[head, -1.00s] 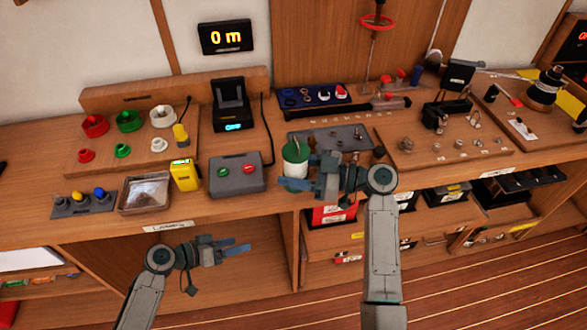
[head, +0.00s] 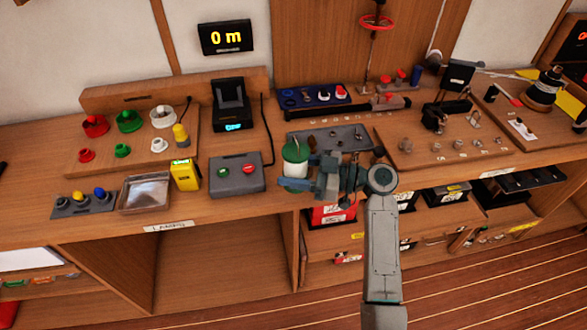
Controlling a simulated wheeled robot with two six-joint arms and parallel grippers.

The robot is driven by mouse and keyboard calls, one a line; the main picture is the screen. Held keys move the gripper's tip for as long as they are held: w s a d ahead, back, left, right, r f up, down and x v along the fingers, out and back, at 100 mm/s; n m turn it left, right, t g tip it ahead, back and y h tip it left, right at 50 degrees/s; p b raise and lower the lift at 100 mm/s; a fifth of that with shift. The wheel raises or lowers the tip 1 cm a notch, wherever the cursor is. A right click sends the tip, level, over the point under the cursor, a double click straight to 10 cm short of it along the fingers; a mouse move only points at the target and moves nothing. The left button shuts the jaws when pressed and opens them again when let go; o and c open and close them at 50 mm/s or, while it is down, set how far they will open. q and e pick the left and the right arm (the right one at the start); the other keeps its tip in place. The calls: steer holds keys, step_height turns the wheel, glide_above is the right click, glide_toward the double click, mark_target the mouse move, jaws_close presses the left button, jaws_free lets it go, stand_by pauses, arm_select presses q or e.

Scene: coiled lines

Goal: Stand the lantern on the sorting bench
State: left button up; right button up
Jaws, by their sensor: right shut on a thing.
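The lantern (head: 296,153), a white cylinder with a green top, is upright at the front of the wooden bench (head: 225,208), in the middle of the head view. My right gripper (head: 295,180) reaches it from the right and is shut on it, its fingers across the lower body. The gripper hides part of the lantern's base, so I cannot tell whether it touches the bench top. My left gripper is out of view.
A grey box with green and red buttons (head: 237,175) and a yellow device (head: 185,175) stand left of the lantern. A grey tray of small parts (head: 350,136) lies behind it. A wooden board with fittings (head: 410,150) is to the right. Open shelves are below.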

steer(key=d+f+m+t, duration=0.1)
steer(key=t, duration=0.1)
steer(key=d+f+m+t+h, duration=0.1)
steer(key=f+m+t, duration=0.1)
steer(key=d+f+m+t+h, duration=0.1)
steer(key=t, duration=0.1)
steer(key=shift+w+d+f, duration=0.15)
steer(key=shift+d+f, duration=0.05)
steer(key=shift+f, duration=0.2)
steer(key=s+d+f+m+t+h, duration=0.2)
steer(key=s+d+m+t+h, duration=0.2)
steer(key=d+m+t+h, duration=0.65)
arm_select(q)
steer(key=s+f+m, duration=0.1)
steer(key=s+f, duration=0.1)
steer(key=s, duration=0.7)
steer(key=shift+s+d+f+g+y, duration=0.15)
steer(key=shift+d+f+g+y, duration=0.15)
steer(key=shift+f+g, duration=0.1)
arm_select(e)
steer(key=s+d+r+m+h, duration=0.1)
steer(key=s+d+r+h, duration=0.1)
steer(key=s+d, duration=0.1)
steer(key=s+d+r+m+g+h, duration=0.1)
steer(key=s+d+r+h, duration=0.1)
steer(key=d, duration=0.4)
steer(key=shift+s+r+h, duration=0.3)
steer(key=shift+s+h, duration=0.2)
steer(key=shift+h, duration=0.15)
